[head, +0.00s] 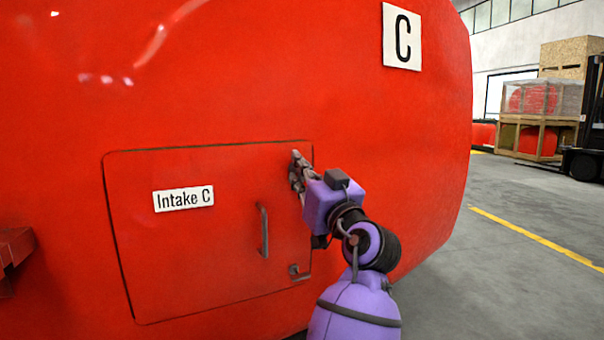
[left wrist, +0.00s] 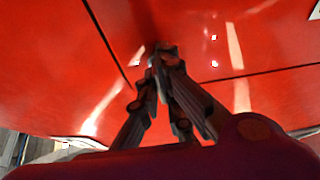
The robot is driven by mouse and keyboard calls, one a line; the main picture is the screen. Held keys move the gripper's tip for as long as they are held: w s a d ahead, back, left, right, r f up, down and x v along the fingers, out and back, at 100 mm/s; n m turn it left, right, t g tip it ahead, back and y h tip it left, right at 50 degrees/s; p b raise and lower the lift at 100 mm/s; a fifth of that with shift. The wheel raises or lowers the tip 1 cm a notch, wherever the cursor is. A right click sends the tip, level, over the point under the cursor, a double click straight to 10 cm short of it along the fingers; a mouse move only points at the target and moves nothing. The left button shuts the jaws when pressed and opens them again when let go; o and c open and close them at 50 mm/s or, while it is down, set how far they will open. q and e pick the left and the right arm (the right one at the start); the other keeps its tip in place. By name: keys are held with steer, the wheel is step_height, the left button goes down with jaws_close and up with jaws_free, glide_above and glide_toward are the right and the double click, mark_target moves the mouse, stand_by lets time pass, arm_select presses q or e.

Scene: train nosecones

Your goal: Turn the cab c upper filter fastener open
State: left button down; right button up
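The red Intake C filter panel (head: 160,250) is closed flush in the red cab side. My left gripper (head: 296,165) is at the panel's upper right corner, where it covers the upper fastener in the head view. In the left wrist view its fingers (left wrist: 163,58) converge close together at a small dark piece against the red surface, near the panel seams. They look shut on that piece, which I take for the upper fastener; its turn angle is hidden. The lower fastener (head: 297,272) shows uncovered at the lower right corner. My right gripper is not in view.
A dark vertical handle (head: 263,231) stands out from the panel below my left gripper. An "Intake C" label (head: 183,198) and a "C" sign (head: 402,37) mark the cab. Crates (head: 540,120) and a forklift (head: 588,145) stand far right; the grey floor nearer is clear.

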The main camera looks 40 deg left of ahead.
arm_select(q)
steer(key=c, duration=1.9)
jaws_free()
steer(key=shift+c, duration=0.2)
steer(key=shift+d, duration=0.1)
steer(key=v, duration=1.2)
